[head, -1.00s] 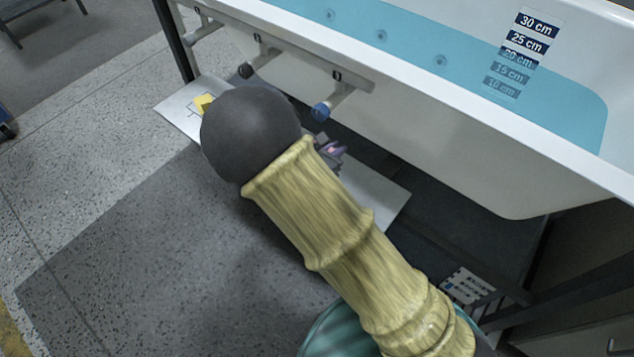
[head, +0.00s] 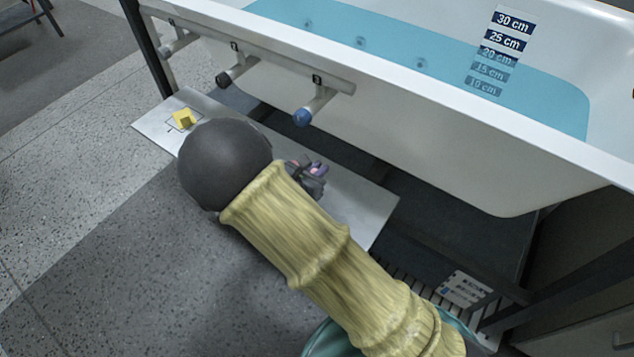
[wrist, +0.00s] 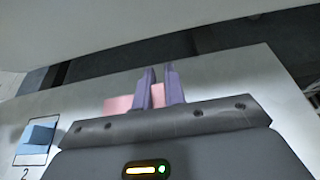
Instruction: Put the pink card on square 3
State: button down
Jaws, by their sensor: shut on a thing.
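My gripper (wrist: 160,88) has purple fingers, close together, shut on the pink card (wrist: 119,104). The card shows to the left of the fingers and between them in the wrist view. In the head view my gripper (head: 316,170) is over the right part of the pale board (head: 350,205), with a bit of pink at the fingers. I cannot tell whether the card touches the board. In the wrist view a blue card (wrist: 38,134) is on the square labelled 2 (wrist: 25,160), to the left. Square 3 is not visible; my gripper and arm cover part of the board.
A yellow card (head: 183,118) sits on a marked square at the board's left end. The white bathtub (head: 440,150) overhangs behind the board.

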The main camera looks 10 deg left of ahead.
jog(key=shift+f+b, duration=1.4)
jog(key=shift+f, duration=1.05)
jog(key=shift+f, duration=0.2)
jog(key=c, duration=1.5)
grip_release()
jog(key=shift+o, duration=0.2)
jog(key=shift+r, duration=0.1)
jog(key=shift+r, duration=0.2)
jog(key=p+v, duration=0.5)
jog(key=v, duration=0.6)
jog(key=shift+a, duration=0.1)
jog(key=shift+s+a+r, duration=0.1)
jog(key=shift+s, duration=0.3)
